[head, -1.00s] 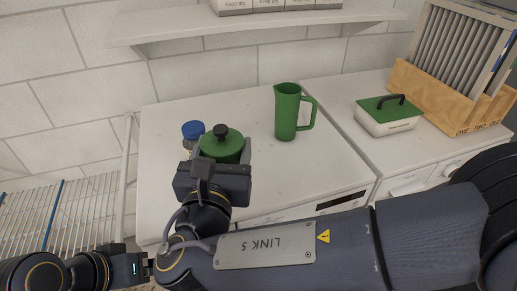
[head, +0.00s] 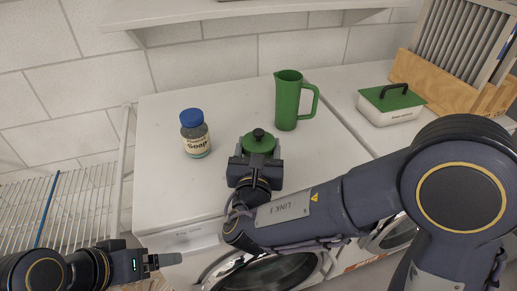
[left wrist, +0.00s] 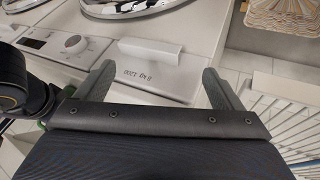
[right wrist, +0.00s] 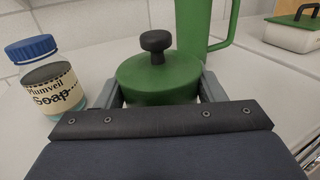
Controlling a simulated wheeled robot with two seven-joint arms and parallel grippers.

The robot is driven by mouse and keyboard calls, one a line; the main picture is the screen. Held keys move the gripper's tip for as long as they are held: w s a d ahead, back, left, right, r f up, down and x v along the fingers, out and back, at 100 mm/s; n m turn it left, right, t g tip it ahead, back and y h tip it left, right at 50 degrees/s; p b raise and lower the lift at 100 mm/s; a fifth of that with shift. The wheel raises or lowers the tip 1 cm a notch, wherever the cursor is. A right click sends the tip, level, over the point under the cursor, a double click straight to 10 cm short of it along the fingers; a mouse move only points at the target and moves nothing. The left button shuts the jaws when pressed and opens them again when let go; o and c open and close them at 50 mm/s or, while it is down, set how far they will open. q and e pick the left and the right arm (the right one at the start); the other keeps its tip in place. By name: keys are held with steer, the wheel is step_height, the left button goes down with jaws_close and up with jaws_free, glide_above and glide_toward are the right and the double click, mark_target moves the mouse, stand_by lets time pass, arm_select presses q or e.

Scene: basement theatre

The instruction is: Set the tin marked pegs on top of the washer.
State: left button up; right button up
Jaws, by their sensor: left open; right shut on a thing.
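The green tin (head: 258,141) with a black knob on its lid is between the fingers of my right gripper (head: 258,153), which is shut on it. It also shows in the right wrist view (right wrist: 158,80). No marking on it can be read. The tin is upright over the white top of the washer (head: 165,185); its base is hidden, so I cannot tell whether it touches. My left gripper (head: 172,259) is open and empty, low in front of the washer's left corner. The left wrist view shows the washer's drawer front (left wrist: 150,65) past its fingers.
A blue-capped soap jar (head: 195,135) stands left of the tin, and a green jug (head: 288,102) behind it to the right. A white box with a green lid (head: 390,105) and a wooden rack (head: 440,80) stand on the neighbouring machine. A wire rack (head: 60,205) is at left.

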steer(key=shift+f, duration=0.15)
steer(key=o, duration=1)
